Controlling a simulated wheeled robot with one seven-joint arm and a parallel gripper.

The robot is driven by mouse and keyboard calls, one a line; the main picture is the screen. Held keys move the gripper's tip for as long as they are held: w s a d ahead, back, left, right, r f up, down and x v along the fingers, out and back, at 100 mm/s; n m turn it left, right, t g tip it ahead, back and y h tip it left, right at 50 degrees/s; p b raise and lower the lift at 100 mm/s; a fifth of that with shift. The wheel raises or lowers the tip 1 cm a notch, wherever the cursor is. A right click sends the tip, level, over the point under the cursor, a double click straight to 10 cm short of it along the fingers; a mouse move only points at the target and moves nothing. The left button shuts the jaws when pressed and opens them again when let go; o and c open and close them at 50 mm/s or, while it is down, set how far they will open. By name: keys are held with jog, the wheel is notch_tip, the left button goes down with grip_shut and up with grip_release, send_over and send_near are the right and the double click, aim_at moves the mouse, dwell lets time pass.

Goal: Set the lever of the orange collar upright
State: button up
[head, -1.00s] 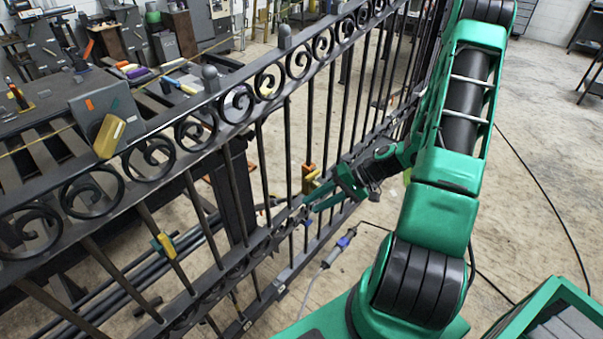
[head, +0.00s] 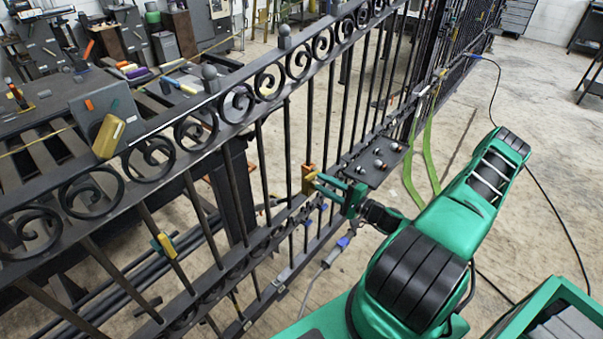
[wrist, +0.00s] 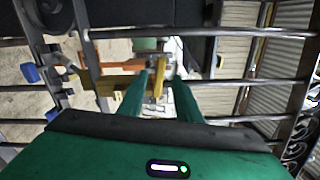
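The orange collar (head: 308,170) sits on an upright bar of the dark gate, near the middle of the head view. It also shows in the wrist view (wrist: 115,66), with a yellow part beside it. A yellow lever (wrist: 158,82) stands between my fingertips in the wrist view, pointing along the fingers. My gripper (head: 322,184) is at the collar from the right side. In the wrist view its two green fingers (wrist: 160,92) are apart, one on each side of the lever, with gaps visible. The lever's exact tilt is hard to tell.
The scrolled gate (head: 225,172) crosses the view, its bars close around my gripper. A small dark shelf with several knobs (head: 375,163) is right of the collar. Another collar, yellow and teal (head: 163,244), is at left. Blue pieces (wrist: 30,73) are near the collar. Open floor lies right.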

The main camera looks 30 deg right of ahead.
jog(key=x, duration=1)
jog(key=shift+w, duration=0.15)
jog(key=shift+a, duration=0.1)
jog(key=shift+c, duration=0.7)
